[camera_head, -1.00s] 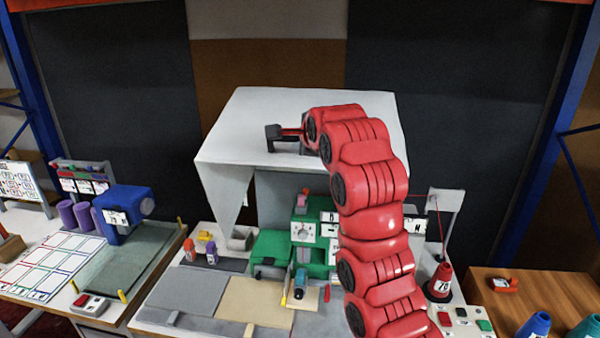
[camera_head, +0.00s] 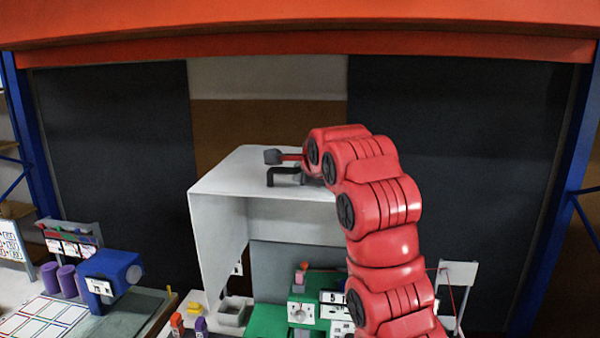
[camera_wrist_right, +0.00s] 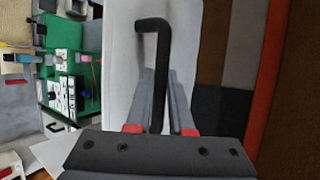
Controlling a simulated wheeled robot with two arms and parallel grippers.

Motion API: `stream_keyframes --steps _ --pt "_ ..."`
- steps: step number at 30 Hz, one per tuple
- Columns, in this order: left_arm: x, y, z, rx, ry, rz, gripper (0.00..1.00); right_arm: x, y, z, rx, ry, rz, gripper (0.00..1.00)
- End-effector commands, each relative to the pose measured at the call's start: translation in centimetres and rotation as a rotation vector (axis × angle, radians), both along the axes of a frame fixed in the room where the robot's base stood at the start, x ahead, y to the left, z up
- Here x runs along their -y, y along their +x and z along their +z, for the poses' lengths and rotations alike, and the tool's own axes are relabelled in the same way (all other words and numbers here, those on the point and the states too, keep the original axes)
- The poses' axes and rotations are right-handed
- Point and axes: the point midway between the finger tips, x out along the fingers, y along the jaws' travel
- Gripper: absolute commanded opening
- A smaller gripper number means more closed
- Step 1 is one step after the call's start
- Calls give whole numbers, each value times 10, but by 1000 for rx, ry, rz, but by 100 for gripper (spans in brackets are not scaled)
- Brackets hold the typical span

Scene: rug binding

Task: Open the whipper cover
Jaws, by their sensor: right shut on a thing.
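The whipper cover (camera_head: 225,180) is a pale grey hood standing raised over the green machine (camera_head: 270,322), its front open beneath. Its black handle (camera_head: 285,172) is a bent bar on the top near the front edge. My right gripper (camera_head: 272,157) is at this handle, its arm reaching up from the lower right. In the right wrist view the handle (camera_wrist_right: 153,25) runs between the two grey fingers (camera_wrist_right: 160,100), and the gripper is shut on it. The pale cover (camera_wrist_right: 118,60) shows beside it. My left gripper is not in view.
A blue machine (camera_head: 115,275) and purple spools (camera_head: 68,280) stand on the bench at the left. A grey bin (camera_head: 233,312) sits below the cover's left side. A grey post (camera_head: 458,275) with a red thread stands right of my arm. Dark panels are behind.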

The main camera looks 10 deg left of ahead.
Motion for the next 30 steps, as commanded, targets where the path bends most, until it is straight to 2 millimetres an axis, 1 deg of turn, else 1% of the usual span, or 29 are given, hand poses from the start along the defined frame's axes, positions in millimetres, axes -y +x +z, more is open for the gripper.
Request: stream_keyframes --steps 1,5,6,18,22,26,30 --pt "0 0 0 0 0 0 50 2 1 -2 -3 -3 -4 23" --pt "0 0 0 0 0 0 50 1 1 -1 -2 -1 -3 47" --pt "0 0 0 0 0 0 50 1 1 -1 -2 -1 -3 50" --pt "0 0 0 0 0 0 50 0 0 -1 -2 -1 -1 50" --pt "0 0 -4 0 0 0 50 2 -4 1 0 0 0 50" --pt "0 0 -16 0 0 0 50 9 -18 7 3 2 0 50" --pt "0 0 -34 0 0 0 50 23 -47 22 7 4 0 50"
